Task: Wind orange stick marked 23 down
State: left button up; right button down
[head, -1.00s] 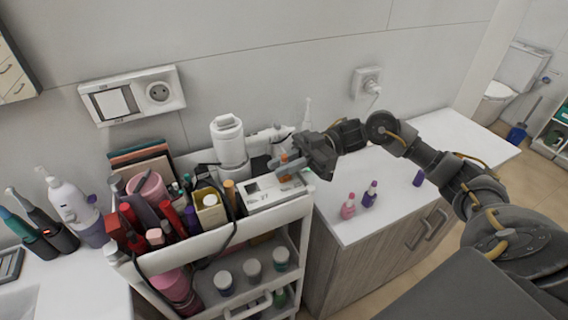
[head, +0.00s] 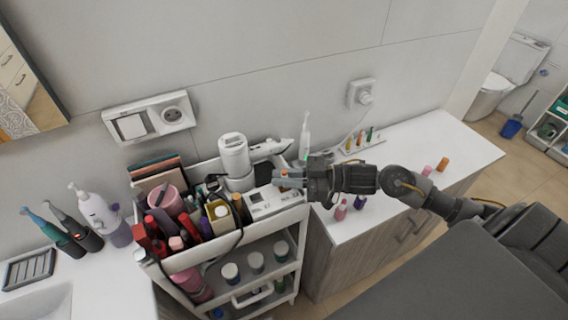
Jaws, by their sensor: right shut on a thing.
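The orange stick (head: 284,174) is at the right end of the cart's top, above the white holder box (head: 262,207). My right gripper (head: 283,179) comes in from the right and is shut on the orange stick. The jaws hide most of the stick, and its number cannot be read. The white box has small dark markings on its front, too small to read surely. I cannot tell whether the stick's foot sits in the box. My left gripper is not in view.
The white cart (head: 215,249) is crowded with cosmetics left of the box. A white cylindrical device (head: 234,156) stands close behind. On the counter are a pink bottle (head: 341,210), a purple bottle (head: 360,202) and a small rack (head: 362,147).

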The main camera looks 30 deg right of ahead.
jog(key=m+t+h+p, duration=0.2)
jog(key=t, duration=0.1)
jog(key=m+t+h+p, duration=0.1)
jog(key=m, duration=0.1)
jog(key=shift+a+r+t+h+p, duration=0.1)
jog(key=shift+r+t+h+p, duration=0.2)
jog(key=shift+h+p, duration=0.1)
jog(key=m+t+h+p, duration=0.1)
jog(key=h, duration=0.1)
jog(key=m+t+h+p, duration=0.1)
jog(key=m+h, duration=0.1)
jog(key=shift+f+t, duration=0.2)
jog(key=shift+t, duration=0.2)
jog(key=shift+f+m+t+h+p, duration=0.1)
jog(key=shift+m+t+h+p, duration=0.45)
jog(key=shift+m+h, duration=1.35)
jog(key=shift+t+h, duration=0.25)
jog(key=shift+h, duration=1.15)
jog(key=shift+m+h, duration=2)
jog(key=shift+h, duration=0.8)
jog(key=c, duration=1.4)
grip_release()
